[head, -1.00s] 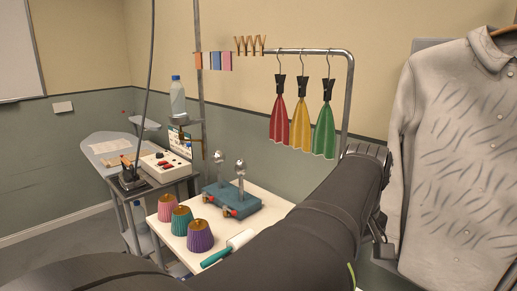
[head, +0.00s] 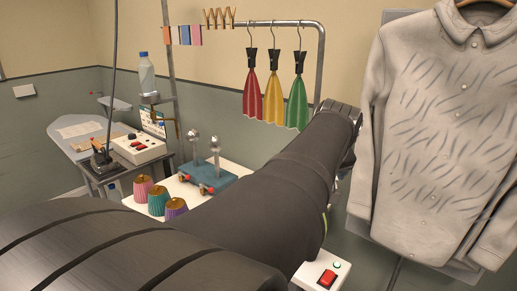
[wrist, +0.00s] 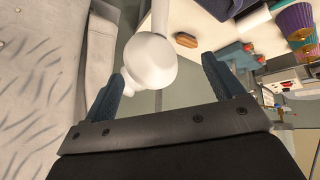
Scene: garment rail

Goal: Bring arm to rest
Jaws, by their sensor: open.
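My arm (head: 265,185) stretches across the head view from lower left to upper right, ending beside the grey shirt (head: 440,120). My gripper is mostly hidden behind the arm there. In the wrist view my gripper (wrist: 162,68) is open, with two blue-grey fingers spread apart. A white rounded object (wrist: 150,60) shows between and beyond the fingertips; I cannot tell whether it touches them. The shirt fills the left of the wrist view (wrist: 40,100), close to the left finger.
A table (head: 232,168) holds a blue stand (head: 210,178) and pink, teal and purple ribbed cups (head: 158,198). Red, yellow and green cloths (head: 273,100) hang from a rail (head: 290,23). A white box with a red switch (head: 320,275) is at lower right.

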